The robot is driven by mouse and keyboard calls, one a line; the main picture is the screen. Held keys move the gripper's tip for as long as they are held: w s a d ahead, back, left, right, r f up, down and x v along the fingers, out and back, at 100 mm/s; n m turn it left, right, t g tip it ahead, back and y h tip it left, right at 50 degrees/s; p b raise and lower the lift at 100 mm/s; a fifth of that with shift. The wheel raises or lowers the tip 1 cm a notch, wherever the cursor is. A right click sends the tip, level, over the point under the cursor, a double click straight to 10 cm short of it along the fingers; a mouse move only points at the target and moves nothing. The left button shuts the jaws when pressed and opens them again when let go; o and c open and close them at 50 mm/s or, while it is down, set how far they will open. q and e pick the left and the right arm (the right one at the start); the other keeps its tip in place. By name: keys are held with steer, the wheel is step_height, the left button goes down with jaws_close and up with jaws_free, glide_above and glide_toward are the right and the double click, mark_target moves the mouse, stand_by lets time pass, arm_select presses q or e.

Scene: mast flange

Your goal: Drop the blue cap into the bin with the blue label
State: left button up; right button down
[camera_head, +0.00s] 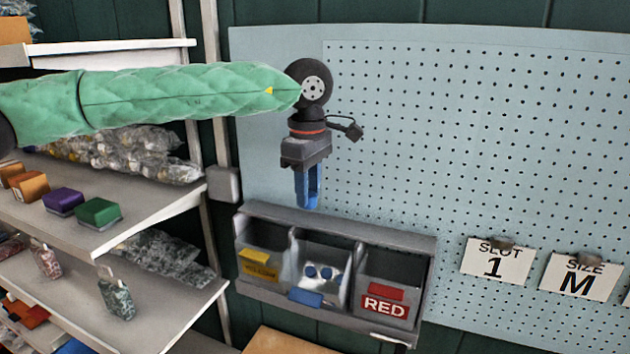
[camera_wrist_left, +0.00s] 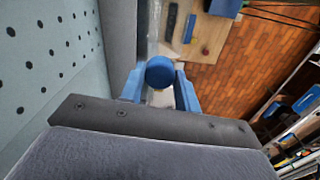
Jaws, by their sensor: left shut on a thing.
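My left gripper (camera_head: 307,203) points down above the rack of bins, just in front of the pegboard. Its blue fingers are shut on the round blue cap (camera_wrist_left: 160,71), which shows between the fingertips in the left wrist view. In the head view I cannot pick the cap out from the blue fingers. The bin with the blue label (camera_head: 305,297) is the middle of three and lies below the gripper. Two small blue round things (camera_head: 318,272) show in it. My right gripper is not in view.
The yellow-label bin (camera_head: 258,267) is on the left and the red-label bin (camera_head: 386,303) on the right, with grey dividers between. Shelves (camera_head: 110,232) with small boxes stand at left.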

mark_target(312, 208)
arm_select(q)
steer(key=shift+s+d, duration=0.4)
steer(key=shift+s, duration=0.1)
steer(key=shift+s+f, duration=0.2)
steer(key=shift+s, duration=0.05)
steer(key=f, duration=0.1)
steer(key=w+f, duration=0.1)
steer(key=f, duration=0.2)
steer(key=shift+w+a+f, duration=0.1)
steer(key=shift+w+a, duration=0.15)
steer(key=shift+w, duration=0.15)
steer(key=shift+s+d+f, duration=0.15)
steer(key=shift+s+f, duration=0.2)
steer(key=shift+s, duration=0.1)
steer(key=shift+f, duration=0.15)
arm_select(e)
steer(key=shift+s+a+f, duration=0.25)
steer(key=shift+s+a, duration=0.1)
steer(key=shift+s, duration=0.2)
